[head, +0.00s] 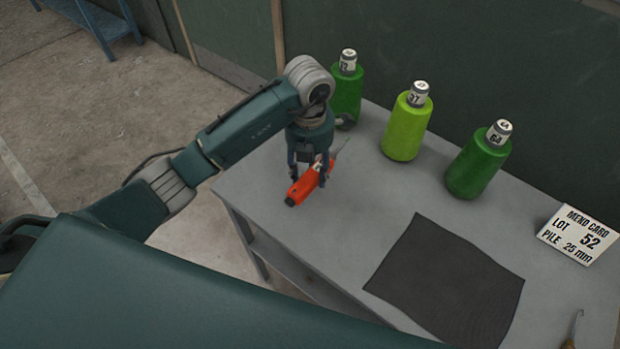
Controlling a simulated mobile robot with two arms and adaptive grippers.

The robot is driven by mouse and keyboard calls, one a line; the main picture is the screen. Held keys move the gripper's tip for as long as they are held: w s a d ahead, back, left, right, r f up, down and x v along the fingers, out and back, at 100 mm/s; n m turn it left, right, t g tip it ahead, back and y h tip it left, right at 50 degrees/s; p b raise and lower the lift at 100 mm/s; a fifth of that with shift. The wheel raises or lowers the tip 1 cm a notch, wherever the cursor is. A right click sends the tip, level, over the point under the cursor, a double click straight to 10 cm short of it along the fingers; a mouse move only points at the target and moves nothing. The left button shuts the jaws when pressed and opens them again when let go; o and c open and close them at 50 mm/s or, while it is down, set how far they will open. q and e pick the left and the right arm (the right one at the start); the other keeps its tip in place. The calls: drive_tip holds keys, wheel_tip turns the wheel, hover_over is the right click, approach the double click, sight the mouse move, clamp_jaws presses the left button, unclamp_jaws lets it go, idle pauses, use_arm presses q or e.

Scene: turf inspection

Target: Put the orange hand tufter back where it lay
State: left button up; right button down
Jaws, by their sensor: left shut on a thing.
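The orange hand tufter (305,186) has an orange body with a dark end and a thin metal tip that points up and to the right. It is at the left end of the grey table (370,205). My left gripper (312,178) comes down from above and is shut on the tufter's body. I cannot tell whether the tufter touches the tabletop or hangs just above it. My right gripper is not in view.
Three green bottle-shaped cones (407,130) with numbered caps stand along the back; the left one is close behind my gripper. A dark mat (450,285) lies at the front. A white card (578,234) and a wooden-handled tool (573,335) are at right.

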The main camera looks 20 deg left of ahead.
use_arm(q)
drive_tip(key=shift+f, duration=0.25)
wheel_tip(320, 180, down, 3)
drive_tip(key=shift+f+p, duration=0.2)
drive_tip(key=shift+p, duration=0.35)
drive_tip(key=shift+f, duration=0.3)
drive_tip(key=shift+f, duration=0.2)
drive_tip(key=o, duration=1.4)
drive_tip(key=shift+r, duration=0.15)
